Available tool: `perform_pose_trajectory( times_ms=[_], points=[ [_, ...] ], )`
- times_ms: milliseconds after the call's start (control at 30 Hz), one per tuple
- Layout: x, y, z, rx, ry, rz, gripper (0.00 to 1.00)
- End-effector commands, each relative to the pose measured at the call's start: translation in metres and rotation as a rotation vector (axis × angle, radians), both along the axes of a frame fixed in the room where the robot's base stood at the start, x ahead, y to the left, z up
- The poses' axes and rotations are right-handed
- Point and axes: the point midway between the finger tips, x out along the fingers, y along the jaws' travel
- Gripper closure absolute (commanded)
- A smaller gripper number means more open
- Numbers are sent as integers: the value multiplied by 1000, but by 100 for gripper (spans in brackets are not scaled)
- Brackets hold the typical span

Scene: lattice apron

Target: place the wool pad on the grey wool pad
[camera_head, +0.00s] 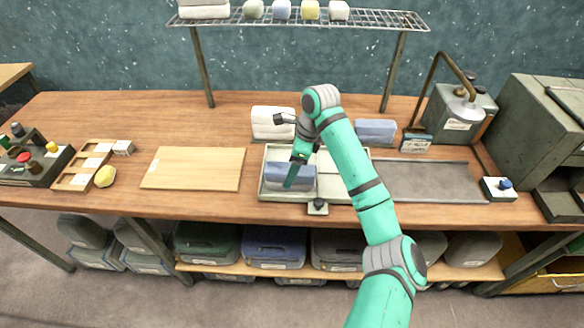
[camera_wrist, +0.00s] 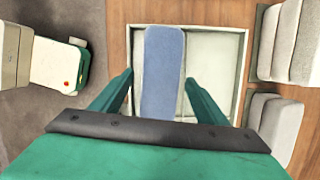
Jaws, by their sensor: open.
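A blue-grey wool pad (camera_head: 276,171) lies in the left part of a shallow pale tray (camera_head: 302,151). In the wrist view the pad (camera_wrist: 163,60) lies lengthwise between my fingers. My gripper (camera_head: 291,180) is over the pad, open; the wrist view shows its green fingers (camera_wrist: 158,80) apart, one on each side of the pad. I cannot tell whether they touch it. A folded grey-blue pad (camera_head: 375,130) rests behind the tray to the right, and a white folded pad (camera_head: 270,123) behind it to the left. Which one is the grey wool pad is not certain.
A wooden board (camera_head: 194,168) lies left of the tray, and a dark flat mat (camera_head: 430,181) right of it. A lamp-like stand (camera_head: 440,85) and grey cabinet (camera_head: 545,130) stand at the right. A wire shelf (camera_head: 300,18) spans above the back.

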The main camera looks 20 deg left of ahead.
Motion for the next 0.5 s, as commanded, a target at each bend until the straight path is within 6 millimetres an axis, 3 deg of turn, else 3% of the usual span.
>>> perform_pose_trajectory(
  times_ms=[167, 500],
  points=[
    [1, -2, 13, 1, -3, -1, 32],
    [5, -20, 77, -1, -4, 0, 32]
  ],
)
